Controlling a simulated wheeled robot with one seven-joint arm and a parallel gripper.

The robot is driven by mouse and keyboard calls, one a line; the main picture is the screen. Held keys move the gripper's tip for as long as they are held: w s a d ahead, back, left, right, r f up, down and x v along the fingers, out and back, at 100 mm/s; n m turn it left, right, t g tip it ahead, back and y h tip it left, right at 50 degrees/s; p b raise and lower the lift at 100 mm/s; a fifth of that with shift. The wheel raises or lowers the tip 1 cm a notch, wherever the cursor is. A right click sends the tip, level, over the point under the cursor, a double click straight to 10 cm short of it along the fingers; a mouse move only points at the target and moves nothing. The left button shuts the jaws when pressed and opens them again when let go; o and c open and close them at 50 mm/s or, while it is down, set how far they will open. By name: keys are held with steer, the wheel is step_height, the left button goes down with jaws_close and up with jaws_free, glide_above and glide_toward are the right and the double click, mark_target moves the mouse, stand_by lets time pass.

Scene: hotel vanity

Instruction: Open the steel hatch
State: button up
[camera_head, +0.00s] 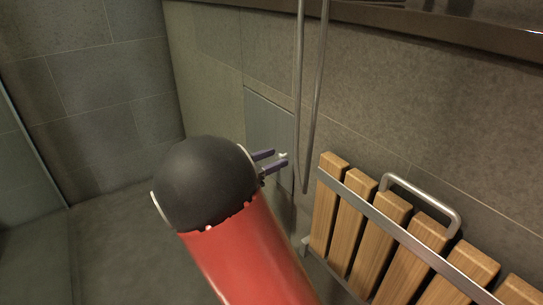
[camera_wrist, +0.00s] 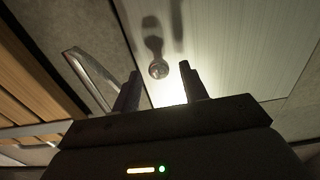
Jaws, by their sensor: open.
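The steel hatch (camera_head: 268,122) is a grey panel that looks flush with the tiled wall in the head view. In the wrist view its brushed face (camera_wrist: 245,45) fills the upper right. A small round metal knob (camera_wrist: 158,69) stands out from it, with a dark shadow or reflection above. My gripper (camera_head: 275,160) is open at the hatch front, its fingers pointing at the panel. In the wrist view the knob appears between the fingertips of my gripper (camera_wrist: 159,67). Contact with the knob cannot be told. My arm hides part of the hatch's lower left.
A wooden slatted seat (camera_head: 352,218) with a metal frame and a metal bar (camera_head: 425,200) is right of the hatch. A looping metal hose (camera_head: 300,90) hangs just right of my gripper. A glass panel (camera_head: 30,150) stands far left. The floor (camera_head: 125,250) left of my arm is clear.

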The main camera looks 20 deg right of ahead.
steer(key=shift+c, duration=0.4)
jaws_close()
